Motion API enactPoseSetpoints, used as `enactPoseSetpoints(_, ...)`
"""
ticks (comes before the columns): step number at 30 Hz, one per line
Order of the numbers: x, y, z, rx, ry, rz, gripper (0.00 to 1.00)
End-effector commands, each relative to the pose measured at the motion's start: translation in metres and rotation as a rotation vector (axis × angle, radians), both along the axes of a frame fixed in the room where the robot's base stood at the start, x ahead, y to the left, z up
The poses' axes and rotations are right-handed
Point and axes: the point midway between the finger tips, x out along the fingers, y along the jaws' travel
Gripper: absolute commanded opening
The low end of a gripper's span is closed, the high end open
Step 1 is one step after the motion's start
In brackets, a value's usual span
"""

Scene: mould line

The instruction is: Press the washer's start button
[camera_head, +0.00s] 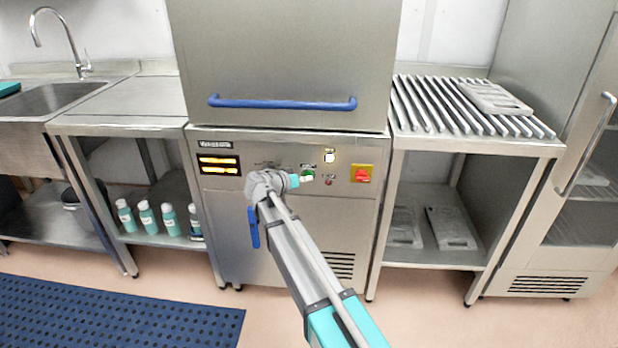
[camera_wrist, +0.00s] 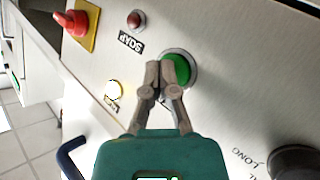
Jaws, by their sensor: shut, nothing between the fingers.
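The washer (camera_head: 300,220) is a steel machine with a control panel in the head view. Its green round button (camera_head: 308,173) sits right of the panel's middle, partly covered by my gripper (camera_head: 305,178). In the wrist view the green button (camera_wrist: 177,68) has a metal ring, and the tips of my gripper (camera_wrist: 158,70) lie over its left edge. My gripper is shut and empty. I cannot tell whether the tips touch the button. Any label on the green button is hidden. The washer's display (camera_head: 219,165) is lit amber.
A red mushroom button (camera_head: 362,174) on a yellow plate, a lit lamp (camera_head: 329,156) and a small red soap lamp (camera_wrist: 134,19) are nearby. A dark knob (camera_wrist: 295,160) is at lower right in the wrist view. A blue handle (camera_head: 283,104) spans the hood above.

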Motion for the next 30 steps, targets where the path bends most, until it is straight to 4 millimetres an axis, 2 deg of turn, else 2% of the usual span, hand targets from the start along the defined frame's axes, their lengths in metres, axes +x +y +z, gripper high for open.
enactPoseSetpoints(10, -0.013, 0.000, 0.000, 0.001, 0.000, 0.001, 0.00)
enactPoseSetpoints(24, -0.016, 0.000, 0.000, 0.000, 0.000, 0.000, 0.00)
enactPoseSetpoints(30, -0.023, 0.000, 0.000, 0.000, 0.000, 0.000, 0.00)
